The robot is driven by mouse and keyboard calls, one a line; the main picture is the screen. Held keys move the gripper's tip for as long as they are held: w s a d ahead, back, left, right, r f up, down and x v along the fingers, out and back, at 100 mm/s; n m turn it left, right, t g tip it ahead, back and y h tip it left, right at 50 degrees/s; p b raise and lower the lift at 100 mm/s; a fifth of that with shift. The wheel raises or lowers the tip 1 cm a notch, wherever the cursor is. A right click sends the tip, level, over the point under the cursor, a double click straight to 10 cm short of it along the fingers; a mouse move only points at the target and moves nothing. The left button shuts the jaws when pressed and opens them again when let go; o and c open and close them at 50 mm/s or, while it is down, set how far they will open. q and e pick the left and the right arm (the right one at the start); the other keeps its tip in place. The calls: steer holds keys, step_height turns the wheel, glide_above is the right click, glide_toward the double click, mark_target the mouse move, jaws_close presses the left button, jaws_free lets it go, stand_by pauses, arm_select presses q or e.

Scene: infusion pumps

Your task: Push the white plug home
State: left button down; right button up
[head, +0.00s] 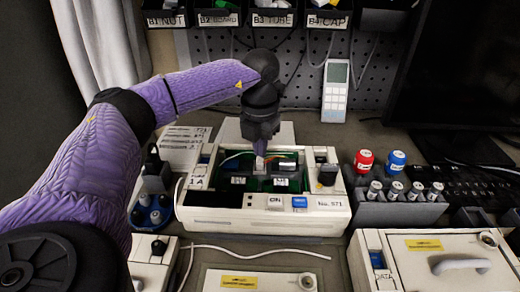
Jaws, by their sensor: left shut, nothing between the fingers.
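My left gripper (261,150) points straight down over the open pump unit (225,212), labelled No. 571. It is shut and empty. A small white plug (260,164) shows right under its fingertips, above the green circuit board (262,185) inside the unit. I cannot tell whether the fingertips touch the plug, or how deep it sits in its socket. The gripper hides the plug's top and part of the board behind. My right gripper is not in view.
A rack of capped vials (400,210) stands to the right and a blue round holder (150,212) to the left. Another pump (440,262) stands at the front right. A loose white cable (250,249) lies in front. Labelled bins and a pegboard (300,75) are behind.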

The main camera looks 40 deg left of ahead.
mark_target(260, 160)
arm_select(q)
steer(key=shift+f+b, duration=0.3)
steer(key=shift+f, duration=0.4)
arm_select(e)
steer(key=shift+s+f, duration=0.35)
steer(key=shift+s, duration=0.05)
steer(key=shift+w, duration=0.1)
arm_select(q)
step_height(260, 160, up, 3)
steer(key=p, duration=0.2)
steer(key=shift+p, duration=0.4)
step_height(260, 160, up, 4)
steer(key=p, duration=0.4)
steer(key=shift+r, duration=0.2)
arm_select(e)
step_height(260, 160, up, 7)
steer(key=w+a, duration=0.2)
steer(key=shift+w+t+y, duration=0.2)
steer(key=shift+t+y, duration=0.1)
arm_select(q)
steer(key=shift+f, duration=0.2)
arm_select(e)
steer(key=shift+f, duration=0.1)
